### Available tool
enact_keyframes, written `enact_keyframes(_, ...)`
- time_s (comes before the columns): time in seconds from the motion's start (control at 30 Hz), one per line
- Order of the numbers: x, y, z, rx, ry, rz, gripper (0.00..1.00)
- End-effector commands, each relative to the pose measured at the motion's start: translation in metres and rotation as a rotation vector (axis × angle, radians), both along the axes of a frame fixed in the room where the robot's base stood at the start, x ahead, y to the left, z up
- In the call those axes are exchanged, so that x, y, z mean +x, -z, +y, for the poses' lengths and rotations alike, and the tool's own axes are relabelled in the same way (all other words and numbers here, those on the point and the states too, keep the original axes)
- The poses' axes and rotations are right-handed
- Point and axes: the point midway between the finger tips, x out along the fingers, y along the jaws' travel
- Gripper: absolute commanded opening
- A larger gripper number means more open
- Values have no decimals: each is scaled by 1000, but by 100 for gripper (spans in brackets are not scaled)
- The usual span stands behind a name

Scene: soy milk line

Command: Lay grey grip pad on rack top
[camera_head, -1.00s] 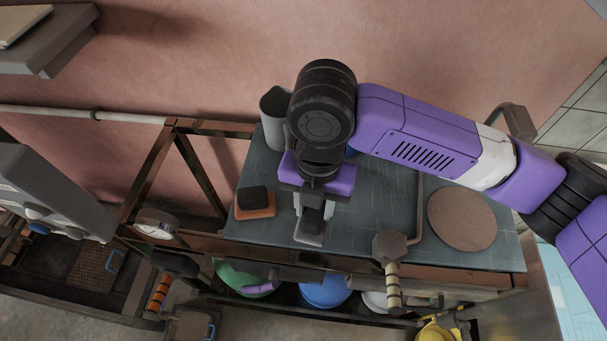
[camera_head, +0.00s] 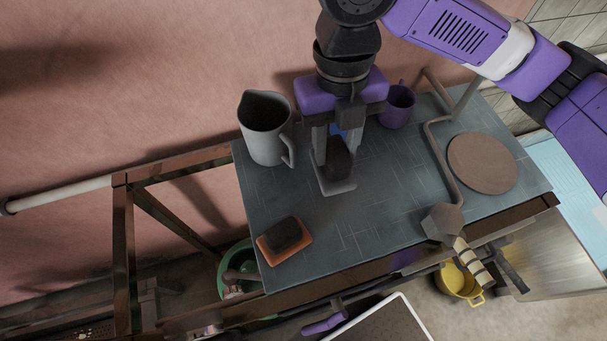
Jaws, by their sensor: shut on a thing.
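My gripper (camera_head: 336,145) points down over the dark tiled bench top (camera_head: 375,215). Its grey fingers are shut on the grey grip pad (camera_head: 338,187), a flat light grey plate with a dark block on top. The fingers partly hide this block. The pad is level and low over the bench; I cannot tell if it touches. I cannot tell for sure which surface is the rack top.
A grey jug (camera_head: 264,140) stands left of my gripper, a purple mug (camera_head: 397,106) behind right. An orange pad with a dark block (camera_head: 287,238) lies front left. A round brown board (camera_head: 482,163) and a bent pipe (camera_head: 443,165) are at right. The bench middle is clear.

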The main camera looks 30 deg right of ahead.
Motion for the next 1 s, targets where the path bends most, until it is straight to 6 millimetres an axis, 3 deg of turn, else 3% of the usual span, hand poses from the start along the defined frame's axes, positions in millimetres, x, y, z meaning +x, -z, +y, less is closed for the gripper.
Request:
enact_keyframes(0.23, -5, 6, -1, 6, -42, 25, 0)
enact_keyframes(0.5, -6, 51, -1, 8, -41, 27, 0)
enact_keyframes(1.0, -5, 99, -1, 6, -42, 25, 0)
